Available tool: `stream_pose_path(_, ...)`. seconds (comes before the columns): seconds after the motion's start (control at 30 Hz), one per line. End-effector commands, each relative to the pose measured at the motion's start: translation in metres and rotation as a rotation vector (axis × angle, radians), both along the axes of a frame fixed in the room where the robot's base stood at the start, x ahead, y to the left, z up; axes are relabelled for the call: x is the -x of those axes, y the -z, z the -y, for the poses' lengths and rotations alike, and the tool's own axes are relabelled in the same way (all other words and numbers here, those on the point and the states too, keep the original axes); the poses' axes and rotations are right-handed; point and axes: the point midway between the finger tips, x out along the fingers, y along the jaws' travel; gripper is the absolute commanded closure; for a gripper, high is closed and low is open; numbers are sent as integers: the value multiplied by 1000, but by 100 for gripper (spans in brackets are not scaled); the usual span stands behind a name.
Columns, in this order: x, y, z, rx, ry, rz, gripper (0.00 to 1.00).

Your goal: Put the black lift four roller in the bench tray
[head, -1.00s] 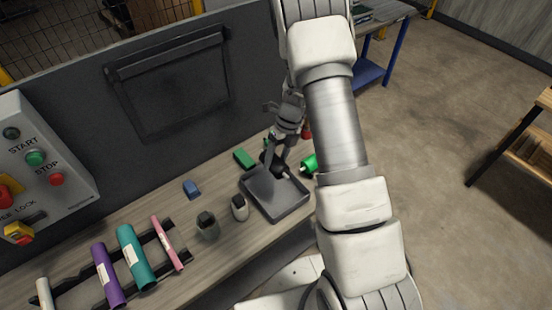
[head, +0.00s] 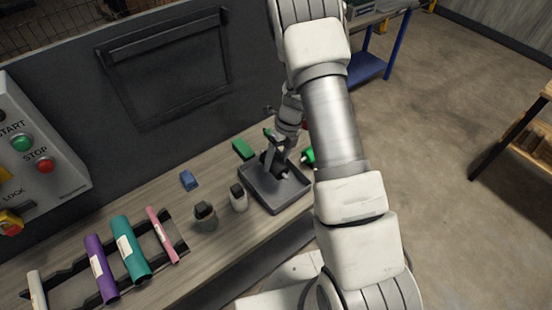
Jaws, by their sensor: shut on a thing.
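The dark grey bench tray (head: 258,188) sits on the wooden bench, near the middle of the head view. My gripper (head: 274,156) points down over the tray's far side and is shut on the black roller (head: 277,168). The roller is small and partly covered by the fingers. It shows over the tray's inside; I cannot tell whether it touches the tray floor. My arm hides part of the bench to the right of the tray.
Left of the tray stand a white bottle (head: 238,198) and a dark one (head: 205,216). A green block (head: 243,149) and a blue block (head: 190,180) lie behind. A green roller (head: 308,157) lies at right. A rack (head: 175,245) holds coloured rollers at left.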

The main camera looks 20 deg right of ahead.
Motion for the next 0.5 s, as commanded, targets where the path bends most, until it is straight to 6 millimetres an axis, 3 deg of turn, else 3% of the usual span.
stream_pose_path(0.5, 0, 36, 0, 0, -1, 0, 100)
